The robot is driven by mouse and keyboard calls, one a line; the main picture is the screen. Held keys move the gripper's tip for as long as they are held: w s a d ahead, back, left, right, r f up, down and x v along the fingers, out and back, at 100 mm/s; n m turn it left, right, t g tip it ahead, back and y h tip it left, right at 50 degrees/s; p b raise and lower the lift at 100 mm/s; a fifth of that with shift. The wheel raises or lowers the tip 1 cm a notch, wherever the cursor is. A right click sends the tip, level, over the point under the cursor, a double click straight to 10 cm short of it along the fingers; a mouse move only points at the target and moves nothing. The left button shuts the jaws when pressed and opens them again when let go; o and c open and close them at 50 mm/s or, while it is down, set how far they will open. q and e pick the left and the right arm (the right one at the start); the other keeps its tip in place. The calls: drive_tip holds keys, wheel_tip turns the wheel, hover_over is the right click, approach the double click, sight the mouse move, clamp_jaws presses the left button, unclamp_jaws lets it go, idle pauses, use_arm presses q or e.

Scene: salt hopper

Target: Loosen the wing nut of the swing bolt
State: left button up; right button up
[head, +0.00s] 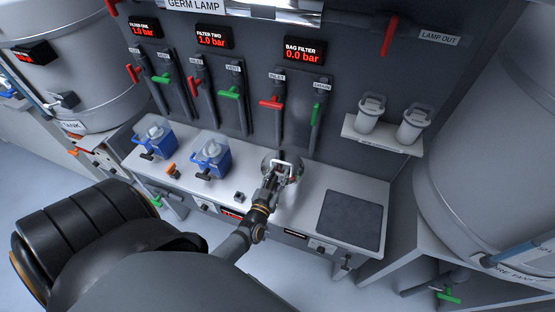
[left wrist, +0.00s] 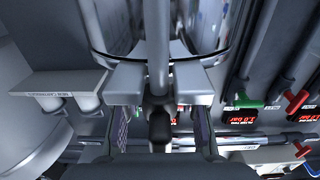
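The bag filter housing (head: 291,191) is a round silver vessel on the bench, under the "BAG FILTER 0.0 bar" display. My left gripper (head: 279,179) is at its front side and hides part of it. In the left wrist view, the swing bolt (left wrist: 157,45) is a grey rod running between two pale blocks. A dark rounded piece, seemingly the wing nut (left wrist: 158,122), is at its near end. The fingers of my left gripper (left wrist: 160,133) stand apart on both sides of it. I see gaps, with no clear contact. My right gripper is not in view.
The bench (head: 259,203) carries two blue units (head: 213,163) left of the housing and a dark mat (head: 351,219) at right. Red and green valve levers (head: 271,103) hang on the panel behind. A shelf (head: 379,136) with two white canisters is at right.

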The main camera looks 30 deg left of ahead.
use_arm(q)
drive_tip(key=v, duration=1.2)
